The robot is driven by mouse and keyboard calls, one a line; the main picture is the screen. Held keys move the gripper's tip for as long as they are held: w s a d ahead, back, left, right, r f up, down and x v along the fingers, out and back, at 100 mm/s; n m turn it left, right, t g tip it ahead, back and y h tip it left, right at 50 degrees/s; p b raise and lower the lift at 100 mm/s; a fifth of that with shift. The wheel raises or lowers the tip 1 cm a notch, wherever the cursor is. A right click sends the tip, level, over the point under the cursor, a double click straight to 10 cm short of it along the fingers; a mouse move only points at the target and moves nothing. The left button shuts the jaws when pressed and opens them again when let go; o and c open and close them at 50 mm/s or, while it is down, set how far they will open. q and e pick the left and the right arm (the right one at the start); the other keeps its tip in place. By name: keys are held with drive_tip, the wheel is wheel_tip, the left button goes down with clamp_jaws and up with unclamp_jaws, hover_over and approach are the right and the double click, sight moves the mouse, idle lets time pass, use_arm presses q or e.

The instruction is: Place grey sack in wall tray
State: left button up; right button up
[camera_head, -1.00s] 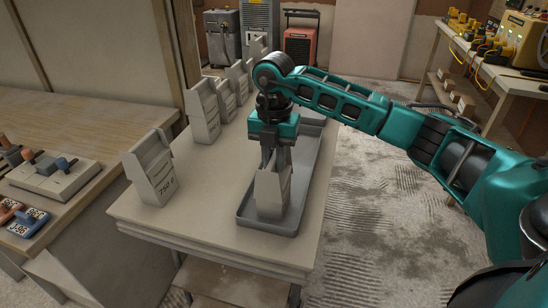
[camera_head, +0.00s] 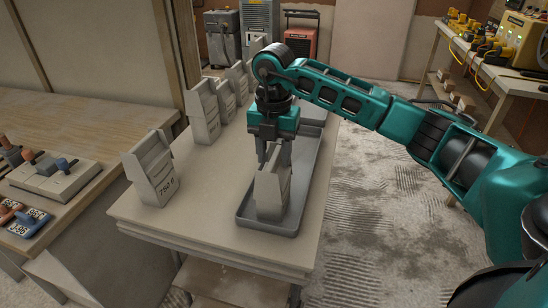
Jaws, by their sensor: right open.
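A grey sack (camera_head: 269,194) stands upright in the near end of the long grey tray (camera_head: 300,190) on the table. My right gripper (camera_head: 272,158) is open at the top of this sack, its fingers pointing down; the fingers partly cover the sack's top. Another grey sack (camera_head: 152,175), with dark print on its front, stands on the table to the left of the tray. Several more grey sacks (camera_head: 204,115) stand in a row toward the back of the table. My left gripper is not in view.
The table (camera_head: 215,225) has bare room in front and between the sacks. A wooden bench (camera_head: 75,115) with switch blocks (camera_head: 55,175) stands at the left. A workbench (camera_head: 470,60) with yellow tools is at the right back. A red machine (camera_head: 300,45) stands behind.

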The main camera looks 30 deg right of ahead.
wheel_tip(320, 180, up, 11)
drive_tip(key=shift+f+p, duration=0.2)
drive_tip(key=shift+p, duration=0.15)
idle(0.3)
